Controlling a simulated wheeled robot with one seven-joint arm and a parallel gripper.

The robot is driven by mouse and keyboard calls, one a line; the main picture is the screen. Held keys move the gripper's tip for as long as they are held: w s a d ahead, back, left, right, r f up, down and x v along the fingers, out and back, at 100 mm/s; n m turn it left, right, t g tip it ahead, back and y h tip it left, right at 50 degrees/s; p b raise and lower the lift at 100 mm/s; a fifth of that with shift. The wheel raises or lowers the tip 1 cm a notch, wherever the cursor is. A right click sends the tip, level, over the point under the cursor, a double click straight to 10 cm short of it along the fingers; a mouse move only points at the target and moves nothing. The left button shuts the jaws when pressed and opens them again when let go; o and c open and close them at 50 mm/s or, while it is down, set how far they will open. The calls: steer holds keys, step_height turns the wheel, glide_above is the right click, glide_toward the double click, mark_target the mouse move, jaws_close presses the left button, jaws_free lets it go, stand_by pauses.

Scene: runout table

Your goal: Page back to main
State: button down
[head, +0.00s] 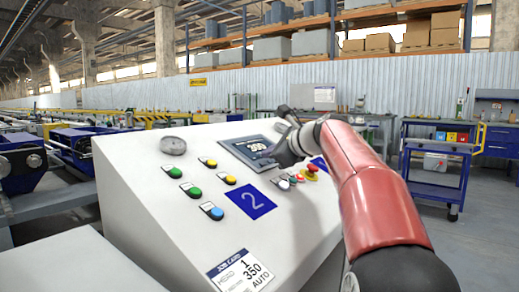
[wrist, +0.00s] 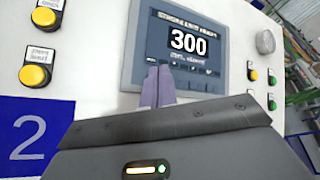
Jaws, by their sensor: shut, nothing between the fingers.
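The control panel's screen (wrist: 182,48) is a dark display in a grey frame. It reads 300 in large digits, with a line of small text above and below that I cannot read for sure. A row of small marks runs along its lower edge. The screen also shows in the head view (head: 246,146), partly covered by my gripper. My gripper (wrist: 158,84) is shut and empty, its fingers together in front of the screen's lower left part. They hide some of the lower edge. I cannot tell whether the tips touch the glass.
The sloped white console (head: 150,230) carries yellow, green and blue buttons (head: 212,211), a round dial (head: 173,146), a blue plate marked 2 (head: 250,201) and a red emergency button (head: 312,169). A blue cart (head: 435,185) stands to the right. A conveyor line (head: 70,150) lies left.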

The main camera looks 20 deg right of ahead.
steer(key=shift+s+d+r+p, duration=0.15)
steer(key=shift+s+r+p, duration=0.1)
steer(key=shift+r+p, duration=0.35)
steer(key=shift+s+d+r+p, duration=0.2)
steer(key=shift+r+p, duration=0.2)
steer(key=shift+r, duration=0.25)
steer(key=shift+s+d+r, duration=0.2)
steer(key=shift+s+r, duration=0.1)
steer(key=shift+r, duration=0.45)
steer(key=shift+s+d+r, duration=0.15)
steer(key=shift+s+r, duration=0.15)
steer(key=shift+r, duration=0.4)
stand_by(1.1)
